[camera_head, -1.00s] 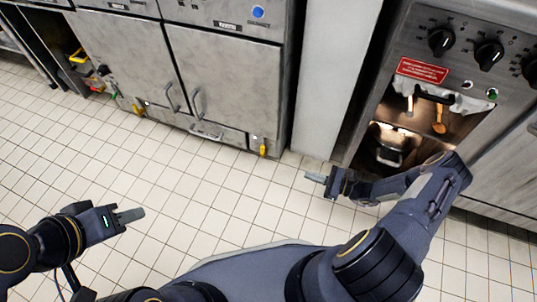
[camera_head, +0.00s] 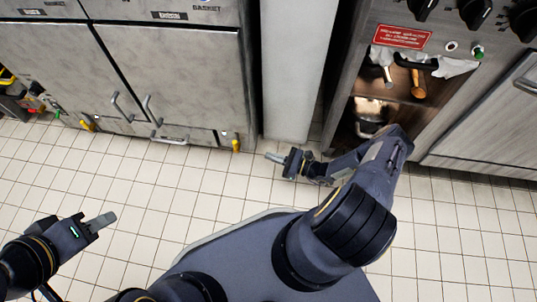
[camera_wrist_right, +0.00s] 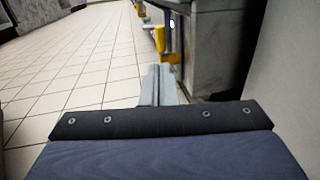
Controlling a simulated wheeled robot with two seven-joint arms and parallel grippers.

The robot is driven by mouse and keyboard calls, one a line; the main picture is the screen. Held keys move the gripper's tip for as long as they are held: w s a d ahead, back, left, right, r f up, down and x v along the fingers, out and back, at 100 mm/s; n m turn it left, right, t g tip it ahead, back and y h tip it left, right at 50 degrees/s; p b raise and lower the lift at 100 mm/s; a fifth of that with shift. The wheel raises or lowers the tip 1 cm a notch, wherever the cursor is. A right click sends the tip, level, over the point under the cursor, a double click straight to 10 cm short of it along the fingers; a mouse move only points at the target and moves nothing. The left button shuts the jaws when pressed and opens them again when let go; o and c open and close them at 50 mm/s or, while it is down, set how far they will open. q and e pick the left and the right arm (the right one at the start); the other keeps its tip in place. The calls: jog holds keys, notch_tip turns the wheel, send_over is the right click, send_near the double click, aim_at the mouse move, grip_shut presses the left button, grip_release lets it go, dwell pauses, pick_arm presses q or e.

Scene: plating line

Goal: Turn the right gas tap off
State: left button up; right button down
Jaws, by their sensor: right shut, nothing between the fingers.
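The right gas tap (camera_head: 236,146) is a small yellow lever low on the front of the steel fryer unit, near its right end. In the right wrist view a yellow handle (camera_wrist_right: 159,38) stands ahead of the fingers beside the unit's corner. A yellow-orange part (camera_wrist_right: 172,58) lies below it; I cannot tell whether both belong to one tap. My right gripper (camera_head: 275,158) is shut and empty, apart from the tap, to its right and slightly lower in the picture. Its fingertips also show in the wrist view (camera_wrist_right: 161,72). My left gripper (camera_head: 103,221) is over the floor; its finger gap is unclear.
Another yellow tap (camera_head: 87,125) is further left on the fryer unit (camera_head: 180,80). A pale panel (camera_head: 290,70) stands right of the unit. An open compartment with a pot (camera_head: 370,127) lies beyond my right arm. The tiled floor (camera_head: 150,190) is clear.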

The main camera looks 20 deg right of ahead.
aim_at(236, 145)
jog(key=b+x, duration=0.3)
jog(key=x, duration=0.8)
jog(key=shift+w+a, duration=0.15)
jog(key=g+h+p, duration=0.1)
jog(key=p, duration=0.2)
jog(key=a+r+g+h+p, duration=0.1)
jog(key=p, duration=0.2)
jog(key=shift+w, duration=0.35)
jog(key=shift+w+a+r+p, duration=0.1)
jog(key=shift+w+a+p, duration=0.35)
jog(key=shift+a, duration=0.3)
